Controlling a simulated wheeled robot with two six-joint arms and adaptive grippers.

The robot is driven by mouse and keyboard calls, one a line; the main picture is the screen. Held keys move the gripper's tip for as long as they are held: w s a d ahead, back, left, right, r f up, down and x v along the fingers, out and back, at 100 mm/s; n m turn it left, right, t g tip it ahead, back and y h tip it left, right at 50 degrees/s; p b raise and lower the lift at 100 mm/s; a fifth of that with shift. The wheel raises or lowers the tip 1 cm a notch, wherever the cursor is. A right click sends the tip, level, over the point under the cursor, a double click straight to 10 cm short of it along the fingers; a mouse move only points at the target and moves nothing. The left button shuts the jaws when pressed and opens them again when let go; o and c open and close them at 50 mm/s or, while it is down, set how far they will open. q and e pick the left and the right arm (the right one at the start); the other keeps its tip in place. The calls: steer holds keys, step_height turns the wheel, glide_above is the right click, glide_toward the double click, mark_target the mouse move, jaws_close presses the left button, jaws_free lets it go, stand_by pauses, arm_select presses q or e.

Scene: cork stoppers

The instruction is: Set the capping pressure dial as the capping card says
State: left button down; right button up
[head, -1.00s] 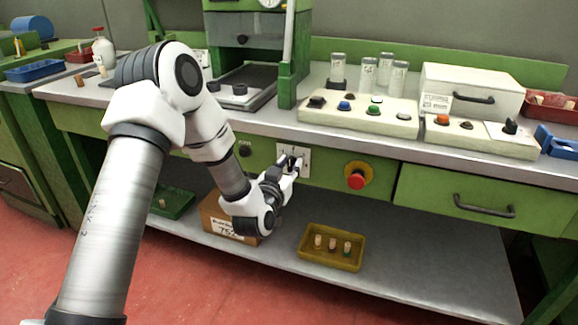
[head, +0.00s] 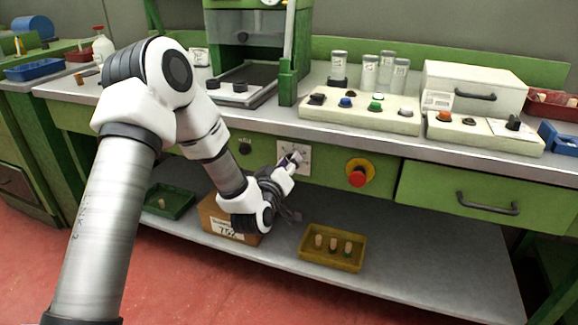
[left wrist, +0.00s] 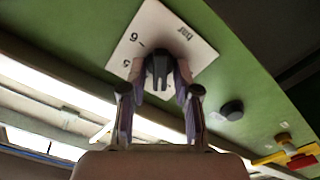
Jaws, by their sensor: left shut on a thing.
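The pressure dial's white scale plate (head: 283,149) is on the green front panel under the worktop. In the left wrist view the plate (left wrist: 190,28) shows "bar", "6" and "5". My right gripper is out of view.
A red stop button (head: 358,177) on yellow sits right of the dial, and a black knob (head: 245,147) left of it. A drawer handle (head: 488,204) juts out at right. Below are a yellow tray of corks (head: 318,262) and a cardboard box (head: 215,213).

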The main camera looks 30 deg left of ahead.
arm_select(q)
steer(key=shift+f+n+b, duration=0.1)
steer(key=shift+n+b, duration=0.3)
steer(key=shift+n, duration=1)
steer(key=c, duration=1.2)
jaws_free()
steer(key=shift+o, duration=0.2)
steer(key=shift+s, duration=0.15)
steer(key=v, duration=0.7)
steer(key=shift+s, duration=0.15)
